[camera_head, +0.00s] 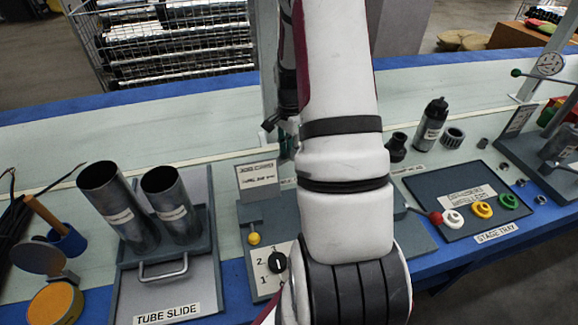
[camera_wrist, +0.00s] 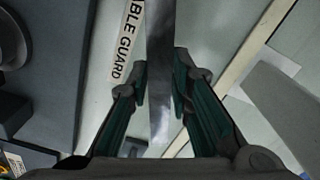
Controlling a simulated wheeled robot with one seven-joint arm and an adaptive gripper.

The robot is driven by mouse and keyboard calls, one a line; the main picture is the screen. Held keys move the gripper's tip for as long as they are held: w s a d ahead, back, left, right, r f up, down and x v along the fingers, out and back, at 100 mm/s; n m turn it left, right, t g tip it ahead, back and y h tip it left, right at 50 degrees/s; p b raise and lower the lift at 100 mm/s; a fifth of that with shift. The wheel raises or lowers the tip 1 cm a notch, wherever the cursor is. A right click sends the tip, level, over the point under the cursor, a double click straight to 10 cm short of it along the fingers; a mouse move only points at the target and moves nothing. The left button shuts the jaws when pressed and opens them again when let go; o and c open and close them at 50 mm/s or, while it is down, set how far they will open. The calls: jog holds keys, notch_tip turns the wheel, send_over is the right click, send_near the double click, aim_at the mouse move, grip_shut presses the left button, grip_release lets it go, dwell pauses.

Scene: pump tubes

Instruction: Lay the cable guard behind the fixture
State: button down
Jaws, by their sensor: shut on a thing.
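My gripper (camera_wrist: 160,88) is shut on a thin grey metal strip (camera_wrist: 160,45), which I take to be the cable guard. The strip runs lengthwise between the two fingers in the wrist view. A white label (camera_wrist: 126,40) reading "...ABLE GUARD" lies just left of the strip; I cannot tell whether it touches it. A dark blue-grey plate (camera_wrist: 60,75) with a black round part, perhaps the fixture, is at the left of the wrist view. In the head view my arm hides the middle of the bench, the held strip and most of the gripper.
A small sign (camera_head: 258,178) stands beside my arm. The stage tray (camera_head: 450,190) holds coloured rings at right, with a black bottle (camera_head: 431,125) behind it. The pale rear bench strip (camera_head: 140,120) is largely clear.

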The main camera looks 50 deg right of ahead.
jog(key=shift+f+b, duration=0.5)
jog(key=shift+f, duration=2.15)
jog(key=shift+f, duration=0.1)
jog(key=c, duration=1.4)
grip_release()
jog(key=shift+c, duration=0.2)
